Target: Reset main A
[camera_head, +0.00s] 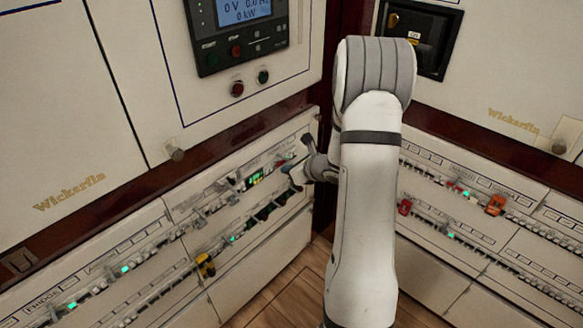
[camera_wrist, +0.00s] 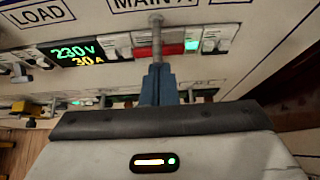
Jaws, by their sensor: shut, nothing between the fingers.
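The MAIN A label (camera_wrist: 150,3) is at the top of the wrist view. Below it is a wide main breaker with a red face (camera_wrist: 174,48). A green light (camera_wrist: 191,46) shows at its right. A grey rod-like lever (camera_wrist: 156,35) stands in front of the red face, in line with my fingers. My gripper (camera_wrist: 159,72) is shut and empty, its blue fingers just below that lever. I cannot tell whether they touch. In the head view my gripper (camera_head: 297,177) is at the left panel's upper breaker row, and my arm partly hides the area.
A 230 V, 30 A display (camera_wrist: 79,52) sits left of the breaker. A lower breaker row carries a yellow clip (camera_head: 205,265). The right panel has red (camera_head: 404,207) and orange (camera_head: 495,205) pieces. A control screen (camera_head: 243,11) is above. Floor (camera_head: 285,290) is open below.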

